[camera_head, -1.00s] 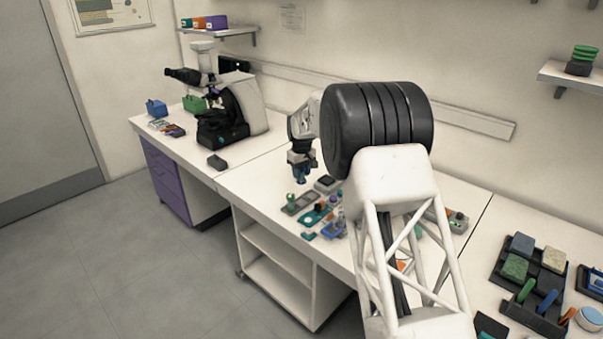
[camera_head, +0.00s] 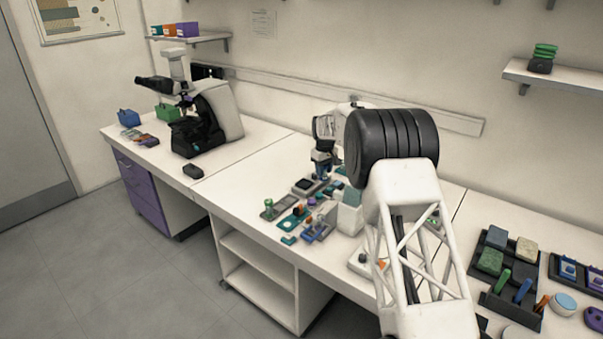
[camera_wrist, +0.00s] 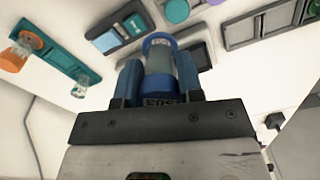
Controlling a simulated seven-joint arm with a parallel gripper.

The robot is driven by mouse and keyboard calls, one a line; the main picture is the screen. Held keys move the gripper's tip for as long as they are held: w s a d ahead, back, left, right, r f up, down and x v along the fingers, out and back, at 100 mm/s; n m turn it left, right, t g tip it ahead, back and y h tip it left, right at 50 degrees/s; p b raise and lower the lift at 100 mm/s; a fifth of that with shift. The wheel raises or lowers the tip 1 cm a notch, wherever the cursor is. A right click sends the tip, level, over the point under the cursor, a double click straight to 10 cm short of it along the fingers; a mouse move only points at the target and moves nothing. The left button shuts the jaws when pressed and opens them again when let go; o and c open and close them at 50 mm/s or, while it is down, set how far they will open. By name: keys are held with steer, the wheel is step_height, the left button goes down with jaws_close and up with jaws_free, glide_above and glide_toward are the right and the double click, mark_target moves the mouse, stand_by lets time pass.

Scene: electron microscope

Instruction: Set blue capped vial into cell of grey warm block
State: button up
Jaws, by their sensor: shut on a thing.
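My gripper (camera_head: 321,176) is low over the middle bench in the head view. In the wrist view its two blue fingers (camera_wrist: 160,80) are shut on a see-through vial (camera_wrist: 160,62) with blue parts, held between them. Behind the vial in the wrist view is a grey block with a darker top (camera_wrist: 205,55), partly hidden by the vial and a finger. In the head view a grey block with a dark top (camera_head: 306,187) lies just left of and below the gripper; this may be the warm block. I cannot tell whether the vial touches it.
A grey rack with a green-topped item (camera_head: 270,209), a teal rack (camera_head: 294,220) and a blue holder (camera_head: 319,231) stand near the front edge. A pale box (camera_head: 350,215) is right of the gripper.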

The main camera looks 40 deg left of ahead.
steer(key=w+d+m, duration=0.2)
steer(key=w+d, duration=0.5)
steer(key=d, duration=0.3)
steer(key=w+d+f+m, duration=0.1)
steer(key=w+d, duration=0.5)
steer(key=d, duration=0.3)
steer(key=w+d+m, duration=0.2)
steer(key=w+d, duration=0.5)
steer(key=d, duration=0.3)
steer(key=w+d+m, duration=0.2)
steer(key=d+m, duration=0.6)
steer(key=d, duration=3.4)
steer(key=s+a+r+n, duration=0.1)
steer(key=s+a+n, duration=0.1)
steer(key=a, duration=1)
steer(key=s+a+n, duration=0.3)
steer(key=s+a, duration=0.1)
steer(key=a, duration=0.8)
steer(key=s+a+r+n, duration=0.1)
steer(key=s+a+n, duration=0.2)
steer(key=a, duration=1)
steer(key=shift+s+r, duration=0.3)
steer(key=shift+s, duration=0.25)
steer(key=shift+f, duration=0.25)
steer(key=shift+f, duration=2.85)
